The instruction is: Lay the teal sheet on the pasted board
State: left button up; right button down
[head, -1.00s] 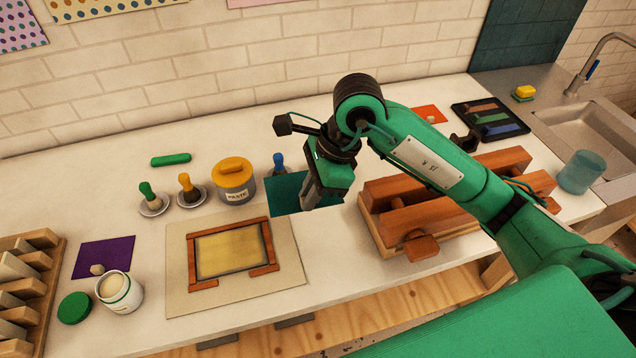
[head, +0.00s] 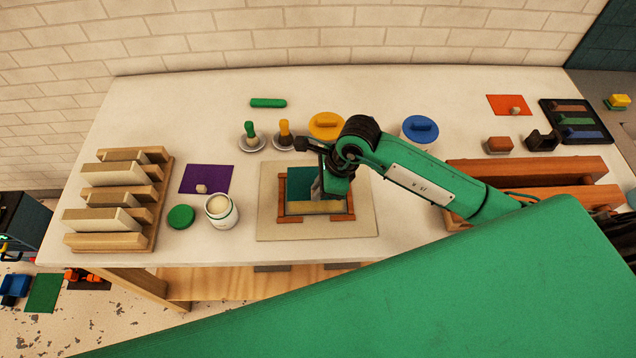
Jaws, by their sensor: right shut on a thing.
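The teal sheet (head: 298,190) is over the far part of the pasted board, inside the brown corner frame (head: 281,200). A pale yellow strip of the pasted board (head: 318,208) shows along the near side. My right gripper (head: 318,188) is shut on the teal sheet, above the framed area. The gripper hides the sheet's right part. I cannot tell whether the sheet touches the board or hovers just over it. My left gripper is not in view.
A yellow-lidded paste jar (head: 324,122) and brushes (head: 284,135) stand behind the frame. An open white jar (head: 221,211) is to the left, near a purple sheet (head: 205,178). A wooden rack (head: 158,208) stands far left, a wooden press (head: 540,170) right.

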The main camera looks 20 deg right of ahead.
aim_at(319, 208)
notch_tip(319, 208, down, 4)
jog(key=shift+r+b, duration=0.1)
jog(key=shift+b, duration=0.85)
jog(key=shift+f+b, duration=0.75)
jog(key=shift+f, duration=0.05)
pick_arm(q)
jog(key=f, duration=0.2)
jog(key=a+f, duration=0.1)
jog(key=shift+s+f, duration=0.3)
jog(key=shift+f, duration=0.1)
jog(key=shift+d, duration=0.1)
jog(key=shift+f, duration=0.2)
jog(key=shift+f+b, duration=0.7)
jog(key=shift+b, duration=0.25)
pick_arm(e)
jog(key=shift+f, duration=0.15)
jog(key=c, duration=1)
grip_release()
jog(key=shift+c, duration=0.2)
